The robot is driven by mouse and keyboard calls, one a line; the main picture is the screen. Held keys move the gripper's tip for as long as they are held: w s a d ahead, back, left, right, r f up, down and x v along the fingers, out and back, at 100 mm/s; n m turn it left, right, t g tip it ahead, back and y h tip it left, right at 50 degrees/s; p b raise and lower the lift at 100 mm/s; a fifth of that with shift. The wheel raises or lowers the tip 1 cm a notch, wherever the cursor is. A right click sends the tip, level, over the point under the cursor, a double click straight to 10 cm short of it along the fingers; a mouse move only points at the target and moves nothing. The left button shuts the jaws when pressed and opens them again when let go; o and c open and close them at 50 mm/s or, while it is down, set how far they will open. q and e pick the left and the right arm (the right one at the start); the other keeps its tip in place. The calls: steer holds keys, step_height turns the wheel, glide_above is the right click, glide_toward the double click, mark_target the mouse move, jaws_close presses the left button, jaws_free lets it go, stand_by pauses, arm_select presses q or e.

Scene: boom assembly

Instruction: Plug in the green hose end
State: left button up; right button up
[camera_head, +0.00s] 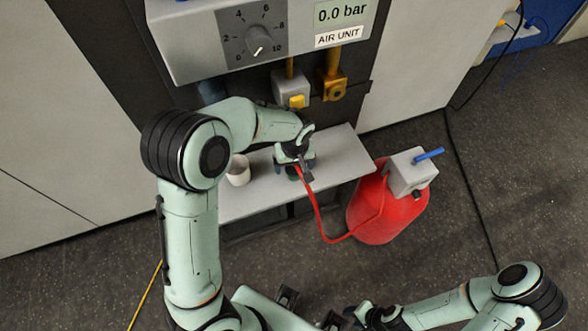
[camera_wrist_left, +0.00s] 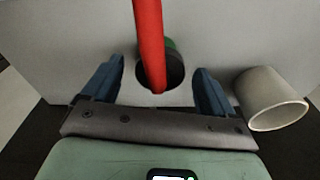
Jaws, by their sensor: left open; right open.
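The red hose (camera_head: 317,207) runs from the red tank up to the grey shelf under the air unit. In the left wrist view the hose (camera_wrist_left: 149,40) comes down between my left fingers to a round dark opening (camera_wrist_left: 174,70). A bit of green (camera_wrist_left: 169,44) shows behind the hose at the opening's rim; the rest of the green end is hidden. My left gripper (camera_head: 297,174) is over the shelf, its fingers (camera_wrist_left: 158,88) open on either side of the hose and apart from it. My right gripper (camera_head: 334,320) is open, low in the head view, away from the hose.
A white cup (camera_head: 238,171) stands on the shelf (camera_head: 340,165), close beside my left gripper. The air unit (camera_head: 215,45) has a dial and reads 0.0 bar. Below it are a yellow-buttoned fitting (camera_head: 297,101) and a brass fitting (camera_head: 334,88). The red tank (camera_head: 390,215) stands right of the shelf.

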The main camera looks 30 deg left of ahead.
arm_select(q)
steer(key=c, duration=1.1)
steer(key=shift+r, duration=0.15)
steer(key=shift+d+r, duration=0.15)
step_height(320, 180, up, 7)
steer(key=shift+f, duration=0.2)
steer(key=s+d+b, duration=0.3)
steer(key=s+d, duration=1)
steer(key=d, duration=0.2)
arm_select(e)
steer(key=f, duration=0.1)
steer(key=s+f, duration=0.2)
steer(key=f, duration=0.1)
